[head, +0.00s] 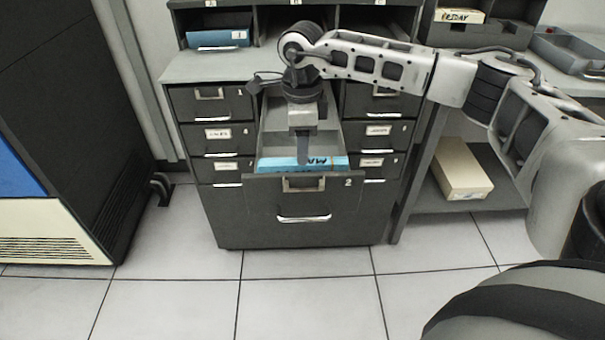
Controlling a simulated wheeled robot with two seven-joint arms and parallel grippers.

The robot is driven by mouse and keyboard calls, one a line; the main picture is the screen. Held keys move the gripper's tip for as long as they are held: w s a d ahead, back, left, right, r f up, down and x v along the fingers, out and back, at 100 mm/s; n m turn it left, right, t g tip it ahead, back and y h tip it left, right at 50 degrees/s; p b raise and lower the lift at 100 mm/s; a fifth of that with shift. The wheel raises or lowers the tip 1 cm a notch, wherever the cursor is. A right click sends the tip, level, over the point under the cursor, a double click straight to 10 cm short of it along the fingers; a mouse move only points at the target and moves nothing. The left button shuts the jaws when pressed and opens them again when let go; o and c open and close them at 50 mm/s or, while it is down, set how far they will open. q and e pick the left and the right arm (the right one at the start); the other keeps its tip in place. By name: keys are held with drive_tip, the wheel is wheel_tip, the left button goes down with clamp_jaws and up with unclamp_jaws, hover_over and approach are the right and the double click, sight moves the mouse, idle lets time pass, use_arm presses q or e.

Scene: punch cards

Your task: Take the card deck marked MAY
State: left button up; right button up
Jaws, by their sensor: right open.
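A blue card deck (328,165) lies in the open drawer (260,190) marked 2, just behind the drawer's front panel. Letters that look like MA show upside down on its top; the rest is covered by my gripper. My right gripper (303,160) points down into the drawer, over the middle of the deck. Its fingers line up one behind the other, so the gap between them is hard to see. I cannot tell whether they touch the deck. My left gripper is not in view.
Closed labelled drawers flank the open one in the grey cabinet (220,222). Another blue deck (218,38) sits in a cubby above left. A deck marked FRIDAY (460,16) lies upper right. A cream box (460,168) is on the low shelf. The floor in front is clear.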

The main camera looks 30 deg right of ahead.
sight(318, 164)
drive_tip(key=f, duration=0.4)
drive_tip(key=shift+s+a+f+p, duration=0.1)
drive_tip(key=shift+s+f+p, duration=0.2)
drive_tip(key=shift+f, duration=0.1)
clamp_jaws()
drive_tip(key=shift+r, duration=0.1)
drive_tip(key=shift+r, duration=0.1)
